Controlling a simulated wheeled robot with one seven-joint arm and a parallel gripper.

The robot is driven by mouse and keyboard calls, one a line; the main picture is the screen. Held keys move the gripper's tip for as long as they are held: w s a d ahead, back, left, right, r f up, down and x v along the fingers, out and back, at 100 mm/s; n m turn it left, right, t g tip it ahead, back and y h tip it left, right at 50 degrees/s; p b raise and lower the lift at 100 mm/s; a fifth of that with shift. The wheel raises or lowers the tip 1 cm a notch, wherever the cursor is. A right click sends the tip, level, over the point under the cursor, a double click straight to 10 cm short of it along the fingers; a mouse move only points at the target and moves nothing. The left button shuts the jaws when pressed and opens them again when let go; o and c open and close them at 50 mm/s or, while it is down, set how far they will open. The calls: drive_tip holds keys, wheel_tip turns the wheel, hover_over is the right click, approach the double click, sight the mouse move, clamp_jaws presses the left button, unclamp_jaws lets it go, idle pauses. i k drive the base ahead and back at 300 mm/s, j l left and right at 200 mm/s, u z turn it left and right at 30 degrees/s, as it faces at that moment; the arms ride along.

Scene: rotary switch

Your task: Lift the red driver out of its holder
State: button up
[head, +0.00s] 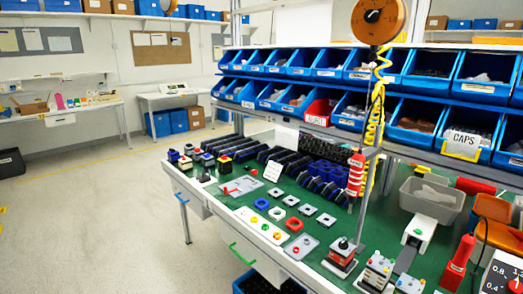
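A second red tool (356,172) hangs upright in front of the blue bins, near a yellow coiled cord (379,110) under an orange reel (378,19). I cannot tell for certain which of the two is the red driver. A holder is not clearly visible around either one. My gripper is not in view.
The green workbench (205,187) carries switch parts, small plates and black racks. A grey tub (431,198) and orange bins (492,212) stand at the right. A gauge panel (503,274) is at the lower right corner. Bare floor lies to the left.

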sight(469, 241)
drive_tip(key=i+j+z, duration=0.1)
drive_tip(key=i+z, duration=0.25)
drive_tip(key=i+j+z, duration=0.15)
drive_tip(key=z, duration=0.2)
drive_tip(key=i+j+z, duration=0.2)
drive_tip(key=z, duration=0.15)
